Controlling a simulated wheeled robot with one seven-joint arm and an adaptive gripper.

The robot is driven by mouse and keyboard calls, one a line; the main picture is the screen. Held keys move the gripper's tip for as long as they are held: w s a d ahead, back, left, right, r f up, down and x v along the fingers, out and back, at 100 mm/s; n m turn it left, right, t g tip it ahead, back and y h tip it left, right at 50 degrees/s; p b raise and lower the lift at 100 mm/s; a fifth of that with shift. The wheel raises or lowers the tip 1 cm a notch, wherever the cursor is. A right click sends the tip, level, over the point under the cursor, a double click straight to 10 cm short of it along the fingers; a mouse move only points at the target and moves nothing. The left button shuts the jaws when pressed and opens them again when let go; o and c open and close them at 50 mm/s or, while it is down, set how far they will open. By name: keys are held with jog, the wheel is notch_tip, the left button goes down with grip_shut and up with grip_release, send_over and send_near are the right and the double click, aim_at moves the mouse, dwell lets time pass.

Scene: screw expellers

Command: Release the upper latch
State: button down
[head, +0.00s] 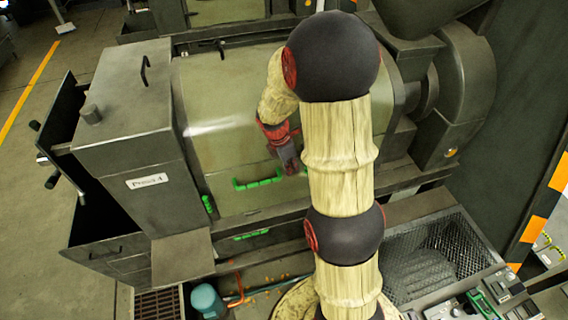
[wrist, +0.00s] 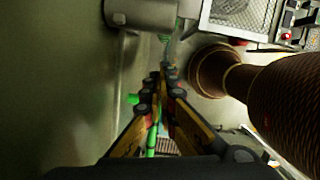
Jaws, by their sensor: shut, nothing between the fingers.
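The press marked "Press 4" has a rounded pale cover (head: 225,130) with a green bar handle (head: 258,180) low on its face. A small green latch-like part (head: 207,204) sits at the cover's lower left edge. I cannot tell which green part is the upper latch. My gripper (head: 290,165) is in front of the cover, just above and right of the handle; my arm hides part of the cover. In the wrist view my gripper (wrist: 165,75) has its fingers together and empty. A green knob (wrist: 133,99) and a green bar (wrist: 152,140) show beside and between the finger linkages.
A grey cabinet (head: 125,110) stands left of the cover. Another green bar (head: 250,234) is on the lower frame. A mesh-covered tray (head: 425,255) and a control panel (head: 485,300) are at lower right. A teal motor (head: 207,301) sits low. Open floor lies far left.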

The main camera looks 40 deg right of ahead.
jog(key=shift+s+d, duration=0.15)
jog(key=shift+d, duration=0.75)
jog(key=shift+f, duration=0.1)
jog(key=shift+d+f+h+b, duration=0.1)
jog(key=shift+d+h+b, duration=0.05)
jog(key=shift+h+b, duration=0.35)
